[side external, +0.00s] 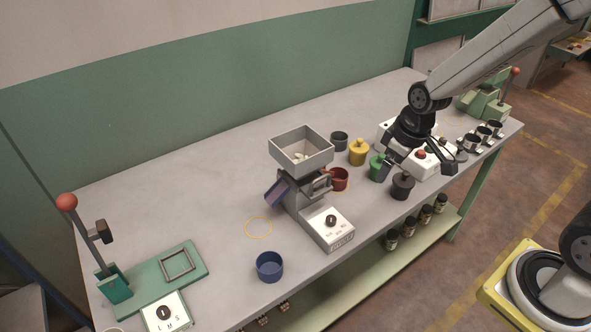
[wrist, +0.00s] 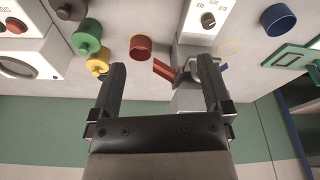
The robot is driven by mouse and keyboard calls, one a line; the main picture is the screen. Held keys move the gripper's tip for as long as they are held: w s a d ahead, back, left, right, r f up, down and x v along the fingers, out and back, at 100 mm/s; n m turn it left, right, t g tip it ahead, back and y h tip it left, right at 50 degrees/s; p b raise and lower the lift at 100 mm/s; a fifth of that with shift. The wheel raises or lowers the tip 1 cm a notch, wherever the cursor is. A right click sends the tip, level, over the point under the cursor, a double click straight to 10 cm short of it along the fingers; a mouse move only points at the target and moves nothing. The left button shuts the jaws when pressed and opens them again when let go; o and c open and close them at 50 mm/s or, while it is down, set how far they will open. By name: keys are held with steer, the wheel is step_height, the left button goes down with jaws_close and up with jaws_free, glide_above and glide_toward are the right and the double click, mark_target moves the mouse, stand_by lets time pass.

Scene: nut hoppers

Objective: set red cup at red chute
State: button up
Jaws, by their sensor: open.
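The red cup (side external: 338,180) stands upright on the bench, close to the right side of the grey hopper machine. It also shows in the wrist view (wrist: 141,48). The red chute (wrist: 164,70) slopes out of the hopper toward the cup, its lower end near the cup's rim. I cannot tell whether they touch. In the side view the machine mostly hides this chute. My gripper (side external: 420,166) is open and empty, above the bench to the right of the red cup, near the green cup. Its two fingers (wrist: 162,66) are wide apart in the wrist view.
The hopper machine (side external: 330,226) has a blue chute (side external: 277,189) on its left, with a yellow ring (side external: 258,227) on the bench. Green (side external: 378,170), yellow (side external: 358,153) and dark (side external: 402,188) pieces stand right of the red cup. A blue cup (side external: 269,267) stands at front.

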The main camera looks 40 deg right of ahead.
steer(key=s+a+m, duration=0.1)
steer(key=s+m, duration=0.1)
steer(key=s, duration=0.4)
steer(key=shift+s+r+m, duration=0.2)
steer(key=shift+s+m, duration=0.1)
steer(key=shift+s, duration=0.05)
